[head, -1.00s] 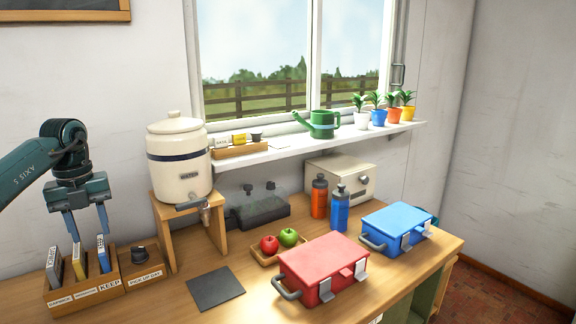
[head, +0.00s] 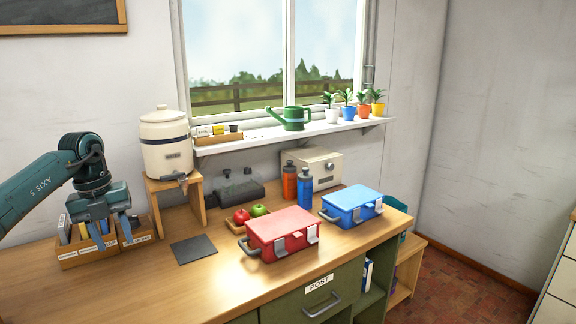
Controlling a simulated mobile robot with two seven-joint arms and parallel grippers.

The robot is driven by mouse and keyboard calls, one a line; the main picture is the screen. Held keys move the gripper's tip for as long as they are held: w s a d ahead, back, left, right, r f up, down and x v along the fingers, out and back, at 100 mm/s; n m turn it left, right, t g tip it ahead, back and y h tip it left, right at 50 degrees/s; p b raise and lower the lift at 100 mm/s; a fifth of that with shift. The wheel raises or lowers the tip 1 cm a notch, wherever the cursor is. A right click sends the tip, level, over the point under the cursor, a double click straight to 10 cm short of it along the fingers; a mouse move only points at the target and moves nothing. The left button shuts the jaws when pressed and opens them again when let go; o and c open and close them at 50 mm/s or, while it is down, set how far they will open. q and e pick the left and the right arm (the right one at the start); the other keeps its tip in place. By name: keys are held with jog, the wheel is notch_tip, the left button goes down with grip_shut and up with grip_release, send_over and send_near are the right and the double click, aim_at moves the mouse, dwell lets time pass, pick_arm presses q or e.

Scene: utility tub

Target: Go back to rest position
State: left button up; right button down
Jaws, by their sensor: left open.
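My left gripper (head: 110,236) is on the left in the head view. Its two blue fingers point down and stand apart with nothing seen between them. In the picture it overlaps the wooden sorting box (head: 84,260) on the counter, which holds several upright items and has labels along its front. Whether the fingers touch the box or its contents cannot be told. The gripper hides part of the box and of the compartment to its right. My right gripper does not show.
The wooden counter (head: 190,290) holds a dark mat (head: 194,250), a red case (head: 283,232), a blue case (head: 351,204), two bottles and a fruit tray. A water crock (head: 166,145) stands on a wooden stand. Potted plants and a green watering can (head: 293,118) line the sill. The front counter is clear.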

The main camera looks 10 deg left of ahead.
pick_arm(q)
jog(key=w+d+f+m+h, duration=0.2)
jog(key=d+f+h, duration=0.1)
jog(key=d+f, duration=0.5)
jog(key=s+d+f+n+t+h, duration=0.1)
jog(key=s+d+f+t+h, duration=0.2)
jog(key=d+h, duration=0.75)
jog(key=s+d+f+n+t+h, duration=0.1)
jog(key=s+d+f+h, duration=0.3)
jog(key=d, duration=1.4)
jog(key=s+a+f+n+t+y, duration=0.3)
jog(key=s+a+f+n+y, duration=0.2)
jog(key=s+n, duration=0.5)
jog(key=s+a+f+n+t+y, duration=0.3)
jog(key=s+f+n+y, duration=0.7)
jog(key=n, duration=0.6)
notch_tip(320, 180, down, 2)
jog(key=shift+a+f, duration=0.1)
jog(key=shift+a, duration=0.75)
